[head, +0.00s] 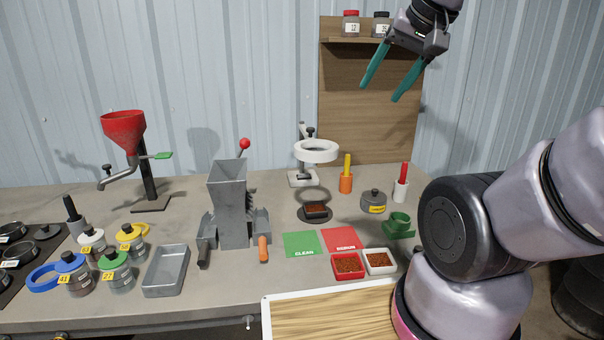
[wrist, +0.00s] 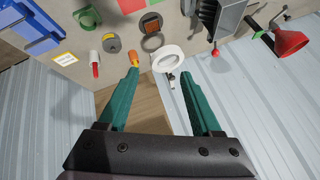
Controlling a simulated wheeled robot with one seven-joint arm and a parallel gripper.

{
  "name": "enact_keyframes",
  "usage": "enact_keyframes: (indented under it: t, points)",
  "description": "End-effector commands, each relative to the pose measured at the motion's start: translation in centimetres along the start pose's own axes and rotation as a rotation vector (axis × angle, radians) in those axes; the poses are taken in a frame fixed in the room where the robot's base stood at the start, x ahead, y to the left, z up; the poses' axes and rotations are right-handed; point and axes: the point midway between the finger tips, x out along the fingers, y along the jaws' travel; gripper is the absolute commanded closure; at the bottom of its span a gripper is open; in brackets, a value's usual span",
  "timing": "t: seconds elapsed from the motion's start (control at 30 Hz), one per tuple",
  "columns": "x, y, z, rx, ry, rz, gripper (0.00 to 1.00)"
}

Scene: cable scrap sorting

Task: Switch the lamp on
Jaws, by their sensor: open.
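The lamp (head: 316,151) is a white ring head on a stand with a pale base, at the back of the bench in the head view. A small dark dish with reddish scrap stands below its ring. The ring also shows in the wrist view (wrist: 167,58), beyond my fingertips and between them. I cannot make out a switch or tell whether the lamp is lit. My gripper (head: 382,92) has teal fingers spread apart and empty. It is high in front of the wooden back panel, up and right of the lamp. The wrist view shows both fingers (wrist: 158,72) too.
A wooden shelf (head: 352,40) with two jars is beside my gripper. Orange (head: 345,183) and white (head: 400,191) holders stand right of the lamp. A grey granulator (head: 231,205) and a red funnel (head: 124,129) stand left. Green and red mats lie in front.

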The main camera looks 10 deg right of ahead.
Motion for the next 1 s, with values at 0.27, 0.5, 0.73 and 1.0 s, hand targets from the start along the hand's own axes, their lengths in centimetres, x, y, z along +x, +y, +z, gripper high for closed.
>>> enact_keyframes:
  t: [0.27, 0.5, 0.73, 1.0]
  points:
    - [0.0, 0.0, 0.0, 0.0, 0.0, 0.0, 0.34]
    - [0.2, -0.5, -1.1, -0.038, -0.013, 0.008, 1.0]
    - [1.6, -2.9, -5.7, -0.217, -0.078, 0.03, 1.0]
    - [5.1, -5.9, -11.9, -0.477, -0.177, 0.021, 1.0]
